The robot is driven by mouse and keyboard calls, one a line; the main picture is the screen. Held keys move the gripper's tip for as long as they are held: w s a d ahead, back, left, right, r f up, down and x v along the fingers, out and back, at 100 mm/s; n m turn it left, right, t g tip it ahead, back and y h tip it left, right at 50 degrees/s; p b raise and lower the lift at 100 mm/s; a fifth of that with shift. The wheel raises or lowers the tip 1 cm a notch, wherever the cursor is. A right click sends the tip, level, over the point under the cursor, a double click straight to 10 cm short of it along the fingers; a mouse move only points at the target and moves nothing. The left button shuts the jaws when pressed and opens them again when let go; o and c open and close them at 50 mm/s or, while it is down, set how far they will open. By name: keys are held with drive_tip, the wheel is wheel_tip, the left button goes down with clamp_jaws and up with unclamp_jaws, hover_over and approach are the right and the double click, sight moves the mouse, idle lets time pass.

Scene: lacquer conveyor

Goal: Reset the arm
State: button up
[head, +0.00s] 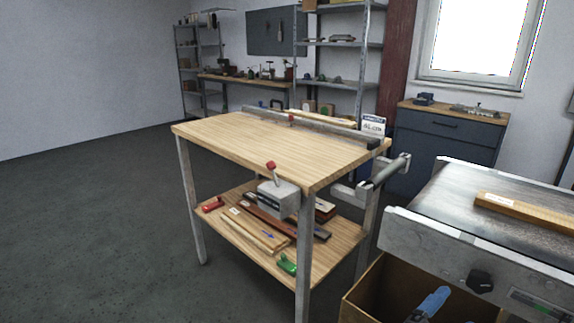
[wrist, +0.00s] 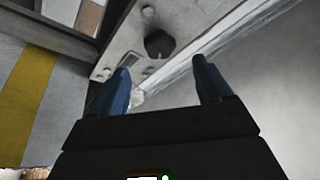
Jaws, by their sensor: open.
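My gripper (wrist: 160,68) shows in the wrist view with its two blue fingers spread apart and nothing between them. Beyond the fingers is the grey side of the conveyor, with a black knob (wrist: 159,43) on it. In the head view a blue finger-like part (head: 431,303), which looks like part of my gripper, shows at the bottom edge in front of the open carton (head: 362,293). Most of my arm is out of view. The conveyor (head: 410,230) stands at the right, with a wooden board (head: 520,211) on its top.
A wooden workbench (head: 250,140) with a fence and clamp stands in the middle; its lower shelf (head: 335,240) holds wood pieces and tools. A grey cabinet (head: 440,150) and shelves (head: 340,42) stand behind. The floor (head: 90,220) at left is clear.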

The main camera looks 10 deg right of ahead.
drive_tip(key=s+a+r+n+t+y, duration=0.2)
drive_tip(key=s+a+n+y, duration=0.3)
drive_tip(key=s, duration=0.6)
drive_tip(key=s+a+r+n+t+y+p, duration=0.1)
drive_tip(key=s+a+r+n+y, duration=0.3)
drive_tip(key=s+n+y, duration=0.4)
drive_tip(key=s+a+r+n+t+y, duration=0.3)
drive_tip(key=s+a+n+y, duration=0.3)
drive_tip(key=s, duration=0.9)
drive_tip(key=n, duration=0.2)
drive_tip(key=shift+n+y+p, duration=0.3)
drive_tip(key=shift+y+p, duration=0.05)
drive_tip(key=shift+y, duration=0.05)
